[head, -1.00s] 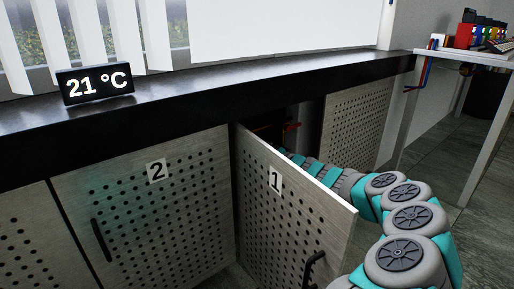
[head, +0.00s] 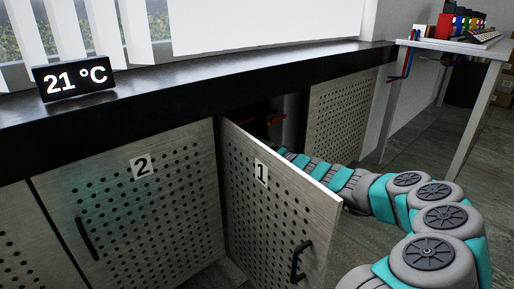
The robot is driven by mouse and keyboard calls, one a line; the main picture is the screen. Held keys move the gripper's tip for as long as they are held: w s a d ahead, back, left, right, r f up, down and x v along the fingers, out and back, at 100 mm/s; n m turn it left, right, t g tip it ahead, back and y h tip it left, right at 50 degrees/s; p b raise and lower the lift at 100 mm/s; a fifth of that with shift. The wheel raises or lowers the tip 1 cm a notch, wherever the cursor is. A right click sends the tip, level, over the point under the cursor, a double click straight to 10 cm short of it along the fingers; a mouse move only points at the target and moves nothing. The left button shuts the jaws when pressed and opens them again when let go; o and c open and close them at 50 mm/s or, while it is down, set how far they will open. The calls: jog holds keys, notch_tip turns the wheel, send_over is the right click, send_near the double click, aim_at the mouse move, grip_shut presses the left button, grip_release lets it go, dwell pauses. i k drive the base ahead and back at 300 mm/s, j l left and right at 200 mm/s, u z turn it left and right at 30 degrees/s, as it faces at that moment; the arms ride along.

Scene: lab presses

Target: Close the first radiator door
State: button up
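The first radiator door (head: 275,205) is a perforated grey wooden panel marked "1". It stands open, swung out from the cabinet front, with its hinged edge at the left next to door 2. Its black handle (head: 299,262) is near the lower right edge. My arm comes from the lower right and passes behind the open door's free edge, reaching toward the cabinet opening. My gripper is hidden behind the door, so its fingers do not show. I cannot tell whether the arm touches the door.
Door 2 (head: 180,214) is shut, with a black handle at its left. A perforated panel (head: 338,120) is right of the opening. A dark sill (head: 190,90) runs above, bearing a 21 °C display (head: 73,78). A white table (head: 455,46) stands at the right.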

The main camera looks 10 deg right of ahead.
aim_at(282, 223)
jog(key=k+l, duration=1.1)
jog(key=k, duration=0.2)
